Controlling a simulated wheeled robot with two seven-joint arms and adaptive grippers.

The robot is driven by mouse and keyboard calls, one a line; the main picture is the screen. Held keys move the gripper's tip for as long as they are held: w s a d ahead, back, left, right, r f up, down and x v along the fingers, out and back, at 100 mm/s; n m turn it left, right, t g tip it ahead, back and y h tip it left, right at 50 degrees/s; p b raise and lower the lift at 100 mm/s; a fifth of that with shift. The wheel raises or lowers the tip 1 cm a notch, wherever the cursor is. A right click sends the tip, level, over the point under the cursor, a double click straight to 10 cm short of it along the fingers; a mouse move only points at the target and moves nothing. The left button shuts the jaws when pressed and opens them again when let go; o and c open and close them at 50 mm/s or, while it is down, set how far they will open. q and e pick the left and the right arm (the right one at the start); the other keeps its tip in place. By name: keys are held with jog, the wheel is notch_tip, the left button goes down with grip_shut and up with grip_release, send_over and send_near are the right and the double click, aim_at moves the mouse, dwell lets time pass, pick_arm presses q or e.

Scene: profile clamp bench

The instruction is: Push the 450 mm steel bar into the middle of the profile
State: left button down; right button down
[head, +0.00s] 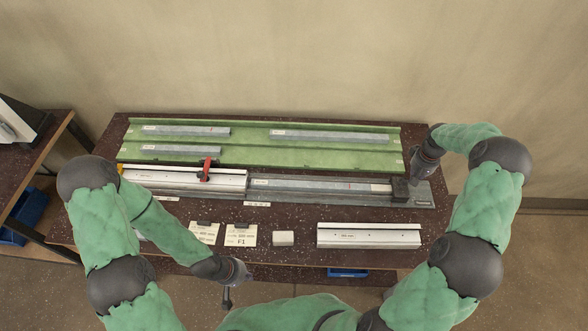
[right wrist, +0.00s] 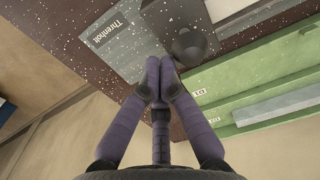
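A long grey steel bar (head: 320,187) lies in the grey bench fixture, its left end at the right end of a silver profile (head: 185,180). I cannot tell whether any of it is inside. A clamp with a red handle (head: 207,168) sits over the profile. A black block (head: 400,190) stands at the bar's right end; in the right wrist view the block (right wrist: 180,30) has a round knob. My right gripper (right wrist: 160,65) is shut and empty, its tips close to this block; contact is unclear. My left gripper (head: 228,298) hangs at the front edge, finger opening unclear.
A green rack (head: 250,155) with several shorter steel bars stands behind the fixture. In front lie another silver profile (head: 368,236), a small pale block (head: 283,238) and label cards (head: 241,235).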

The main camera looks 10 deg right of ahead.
jog(key=p, duration=0.1)
send_over(384, 188)
jog(key=shift+w, duration=0.1)
jog(key=shift+w+a+p, duration=0.1)
jog(key=shift+w+a, duration=0.35)
jog(key=shift+a, duration=1.45)
jog(key=shift+w+a+p, duration=0.1)
jog(key=shift+w+a, duration=0.4)
jog(key=shift+a, duration=1.45)
jog(key=shift+w+a+p, duration=0.1)
jog(key=shift+w+a, duration=0.35)
jog(key=shift+a, duration=1.45)
jog(key=shift+w+a+b, duration=0.6)
jog(key=shift+a+b, duration=0.05)
jog(key=shift+a, duration=1.85)
jog(key=shift+w+a+b, duration=0.6)
jog(key=shift+a, duration=1.85)
jog(key=shift+w+a+b, duration=0.6)
jog(key=shift+a+b, duration=0.05)
jog(key=shift+a, duration=1.85)
jog(key=shift+w+a+b, duration=0.4)
jog(key=shift+w+a, duration=0.05)
jog(key=shift+a, duration=1.45)
jog(key=shift+w+a+b, duration=0.35)
jog(key=shift+w+a, duration=0.15)
jog(key=shift+a, duration=1.45)
jog(key=shift+w+a+b, duration=0.4)
jog(key=shift+w+a, duration=0.05)
jog(key=shift+a, duration=1.55)
